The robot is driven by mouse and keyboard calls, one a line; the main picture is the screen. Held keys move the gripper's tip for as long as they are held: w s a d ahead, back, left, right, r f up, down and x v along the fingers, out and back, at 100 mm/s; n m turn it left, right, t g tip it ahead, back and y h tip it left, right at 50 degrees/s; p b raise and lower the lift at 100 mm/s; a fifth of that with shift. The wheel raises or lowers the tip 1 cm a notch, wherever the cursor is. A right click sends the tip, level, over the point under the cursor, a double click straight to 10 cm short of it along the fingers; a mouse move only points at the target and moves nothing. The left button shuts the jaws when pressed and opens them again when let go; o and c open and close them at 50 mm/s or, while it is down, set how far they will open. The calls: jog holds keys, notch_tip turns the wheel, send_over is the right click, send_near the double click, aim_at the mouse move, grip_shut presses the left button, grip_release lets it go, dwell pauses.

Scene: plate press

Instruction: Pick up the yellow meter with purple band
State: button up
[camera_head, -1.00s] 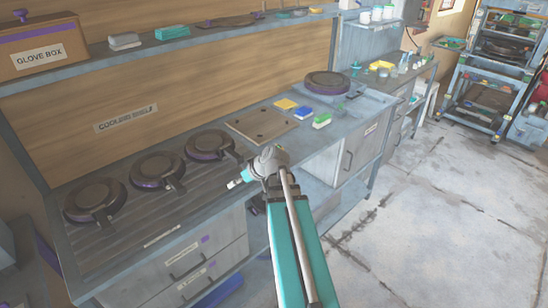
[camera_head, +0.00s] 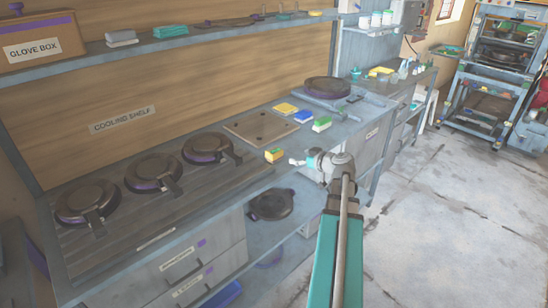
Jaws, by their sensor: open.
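A small yellow block-like object (camera_head: 274,155) stands on the front edge of the workbench. A flat yellow object (camera_head: 286,108) lies further back, beside a blue one (camera_head: 303,116) and a green one (camera_head: 322,124). No purple band can be made out on either yellow object at this size, so I cannot tell which is the meter. My gripper (camera_head: 294,161) is open and empty, just right of the yellow block by the bench edge, apart from it and pointing left.
Several dark round plates with purple rims (camera_head: 151,172) lie on the slatted cooling shelf (camera_head: 110,235) at left. A brown board (camera_head: 260,127) lies behind the yellow block. A round press (camera_head: 327,90) stands further back. A dark pan (camera_head: 271,204) sits on the lower shelf. The floor (camera_head: 440,220) at right is clear.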

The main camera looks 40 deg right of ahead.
aim_at(277, 151)
jog(key=shift+w, duration=0.1)
jog(key=shift+b+x, duration=1.3)
jog(key=shift+x, duration=2.95)
jog(key=shift+a, duration=0.1)
jog(key=shift+b+x, duration=0.85)
jog(key=shift+x, duration=1.75)
jog(key=shift+f, duration=0.15)
jog(key=c, duration=0.9)
